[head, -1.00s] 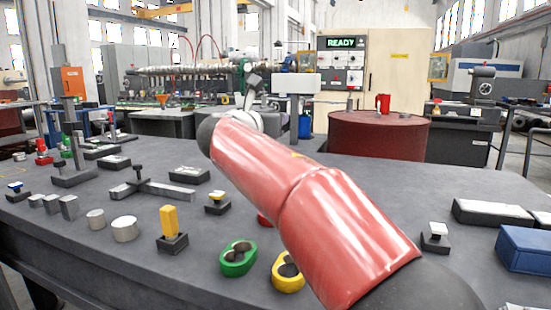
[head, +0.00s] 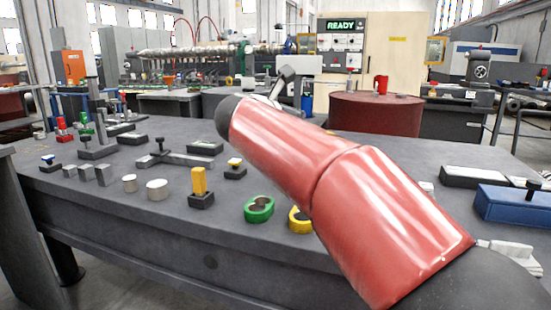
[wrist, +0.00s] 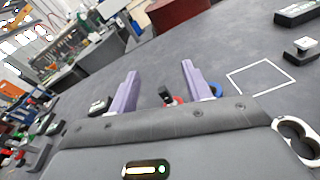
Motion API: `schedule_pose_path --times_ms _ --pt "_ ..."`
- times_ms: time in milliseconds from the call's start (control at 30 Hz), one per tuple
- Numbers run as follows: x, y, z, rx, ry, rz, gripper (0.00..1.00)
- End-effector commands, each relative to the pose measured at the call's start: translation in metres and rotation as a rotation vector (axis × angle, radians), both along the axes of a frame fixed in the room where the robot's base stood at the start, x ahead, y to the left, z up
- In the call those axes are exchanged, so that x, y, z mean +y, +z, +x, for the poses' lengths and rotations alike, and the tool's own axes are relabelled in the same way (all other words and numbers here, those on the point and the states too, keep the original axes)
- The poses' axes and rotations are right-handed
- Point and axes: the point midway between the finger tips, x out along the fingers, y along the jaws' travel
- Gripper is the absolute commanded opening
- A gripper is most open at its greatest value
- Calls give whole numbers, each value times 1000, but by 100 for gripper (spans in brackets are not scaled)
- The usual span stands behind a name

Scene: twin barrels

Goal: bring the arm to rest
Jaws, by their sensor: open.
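My gripper (wrist: 160,92) shows in the wrist view with two purple fingers standing wide apart and nothing between them. It is over the dark grey table (wrist: 218,58). Beyond the fingers, small parts with red and blue bases stand on the table. In the head view my red arm reaches over the table (head: 110,190) from the lower right, and the gripper itself is hidden behind it.
A green ring part (head: 259,209) and a yellow one (head: 299,220) lie near the front edge. A yellow block (head: 199,181) stands in a dark base. A blue box (head: 512,205) is at the right. A dark red barrel (head: 375,113) stands behind the table with a red mug (head: 381,83) on it.

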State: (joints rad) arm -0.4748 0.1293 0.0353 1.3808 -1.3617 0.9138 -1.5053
Motion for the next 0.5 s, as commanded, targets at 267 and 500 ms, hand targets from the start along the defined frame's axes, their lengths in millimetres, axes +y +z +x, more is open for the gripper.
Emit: schedule_pose_path --times_ms 267,500 --pt "-61 -44 -47 35 -135 407 49" --pt "-125 -121 -139 26 -437 1020 49"
